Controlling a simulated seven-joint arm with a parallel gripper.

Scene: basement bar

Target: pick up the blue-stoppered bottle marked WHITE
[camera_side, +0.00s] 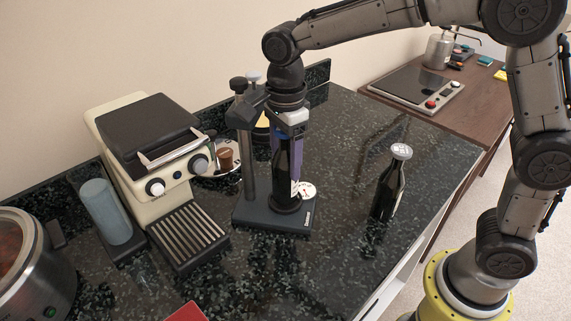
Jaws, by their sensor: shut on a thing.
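My gripper (290,140) points straight down over a black stand (250,213) on the counter. It is shut on a dark bottle (284,193), which is upright at the stand's base, in front of its column. The gripper hides the bottle's top and stopper. I cannot read its label, nor tell whether it touches the base. Another dark bottle (388,190) with a pale grey stopper stands alone to the right; its label is turned mostly away. A pale blue knob or stopper (254,76) shows behind the stand's top; what it belongs to is hidden.
A cream and black grill machine (150,140) stands left of the stand, with a grey-blue cylinder (105,211) and a steel pot (30,265) further left. A small plate with a brown cup (225,159) sits behind. A wooden table (475,115) stands beyond.

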